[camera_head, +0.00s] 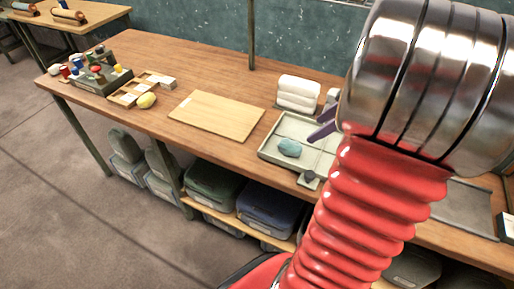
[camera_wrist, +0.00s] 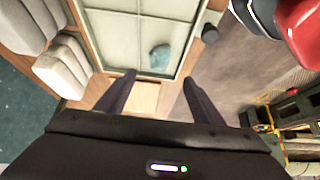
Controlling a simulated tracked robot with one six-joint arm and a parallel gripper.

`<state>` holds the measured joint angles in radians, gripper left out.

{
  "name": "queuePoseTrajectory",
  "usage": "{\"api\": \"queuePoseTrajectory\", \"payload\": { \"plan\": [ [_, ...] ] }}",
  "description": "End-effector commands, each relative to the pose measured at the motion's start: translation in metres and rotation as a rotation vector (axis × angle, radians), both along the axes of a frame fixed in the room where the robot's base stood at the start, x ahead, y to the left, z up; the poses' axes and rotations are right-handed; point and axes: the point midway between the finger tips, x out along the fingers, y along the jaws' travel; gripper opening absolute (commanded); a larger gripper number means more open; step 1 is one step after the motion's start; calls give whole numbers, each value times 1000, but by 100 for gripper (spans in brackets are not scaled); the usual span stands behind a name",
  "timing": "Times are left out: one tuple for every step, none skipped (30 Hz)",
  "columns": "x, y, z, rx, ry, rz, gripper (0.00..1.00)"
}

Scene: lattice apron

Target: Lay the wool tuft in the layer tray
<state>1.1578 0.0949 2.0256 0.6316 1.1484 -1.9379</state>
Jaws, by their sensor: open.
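The wool tuft is a small teal lump (camera_head: 289,148) lying in the layer tray (camera_head: 266,153), a shallow pale grey-green tray with dividers. In the wrist view the tuft (camera_wrist: 159,57) lies in one compartment of the tray (camera_wrist: 112,40), close to its rim. My gripper (camera_head: 322,131) has dark purple fingers and is at the tray, to the right of the tuft in the head view. In the wrist view the fingers of my gripper (camera_wrist: 159,77) are spread apart with nothing between them; the tuft shows beyond the tips. My arm hides the tray's right part in the head view.
A white folded stack (camera_head: 298,93) stands behind the tray. A bare wooden board (camera_head: 216,114) lies to the left. A yellow lump (camera_head: 147,100) and a rack of coloured spools (camera_head: 100,78) are further left. A small dark knob (camera_head: 309,177) sits at the tray's front.

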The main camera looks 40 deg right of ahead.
Motion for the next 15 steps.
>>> {"api": "queuePoseTrajectory", "payload": {
  "plan": [
    [1, 2, 1, 0, 2, 1, 61],
    [2, 4, 1, 0, 4, 1, 61],
    [3, 7, 2, 0, 10, 0, 61],
    [5, 11, 3, 1, 15, -2, 61],
    [7, 15, 5, 2, 22, -3, 61],
    [10, 22, 6, 2, 33, -6, 61],
    [12, 29, 8, 2, 44, -10, 61],
    [15, 36, 10, 2, 55, -13, 61],
    [19, 46, 12, 3, 70, -19, 61],
    [21, 55, 14, 2, 83, -25, 61],
    [24, 64, 16, 2, 96, -32, 61],
    [26, 76, 18, 2, 114, -41, 61],
    [28, 84, 20, -1, 125, -49, 61],
    [30, 93, 22, -3, 137, -58, 61],
    [32, 104, 24, -7, 151, -69, 61]
  ]
}}
